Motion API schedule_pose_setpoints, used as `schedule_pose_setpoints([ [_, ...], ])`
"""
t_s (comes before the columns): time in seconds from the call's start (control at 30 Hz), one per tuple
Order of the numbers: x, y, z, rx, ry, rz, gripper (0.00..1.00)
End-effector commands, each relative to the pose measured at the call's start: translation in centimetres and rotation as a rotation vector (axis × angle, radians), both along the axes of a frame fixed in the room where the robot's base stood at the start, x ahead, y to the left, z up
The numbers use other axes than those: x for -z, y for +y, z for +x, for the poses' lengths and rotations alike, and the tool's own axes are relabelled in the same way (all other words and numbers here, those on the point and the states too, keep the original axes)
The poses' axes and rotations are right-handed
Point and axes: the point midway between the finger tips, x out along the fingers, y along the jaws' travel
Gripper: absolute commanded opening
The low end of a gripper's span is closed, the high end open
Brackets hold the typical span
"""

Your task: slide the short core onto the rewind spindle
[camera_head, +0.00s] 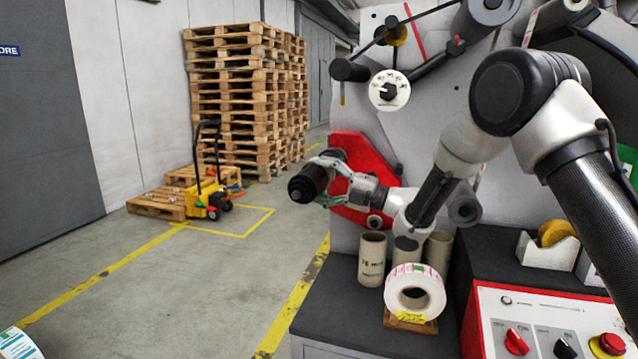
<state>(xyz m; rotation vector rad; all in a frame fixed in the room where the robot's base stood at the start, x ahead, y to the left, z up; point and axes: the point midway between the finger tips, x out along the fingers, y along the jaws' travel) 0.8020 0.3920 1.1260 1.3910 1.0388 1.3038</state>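The rewind spindle appears to be the dark cylinder (308,184) in front of the red plate, with its end facing left and towards me. My gripper (328,183) is right beside it, coming from the right. Its fingers are spread, one high and one low, and overlap the dark cylinder in the picture. I cannot tell whether they touch it. No cardboard core shows between the fingers. Tan cores stand upright on the dark bench: a printed one (372,259), one in the middle (407,251) and one at the right (438,252). I cannot tell which is the short core.
A white label roll (415,292) leans in front of the cores on a wooden stand. The red plate (363,152) is behind my gripper. A control panel (545,325) and tape dispenser (548,248) are at right.

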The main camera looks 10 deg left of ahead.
Motion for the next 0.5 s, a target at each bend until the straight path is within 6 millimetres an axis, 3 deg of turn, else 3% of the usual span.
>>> schedule_pose_setpoints([
  [0.5,0.0,-0.3,3.5,0.000,-0.002,0.000,0.52],
])
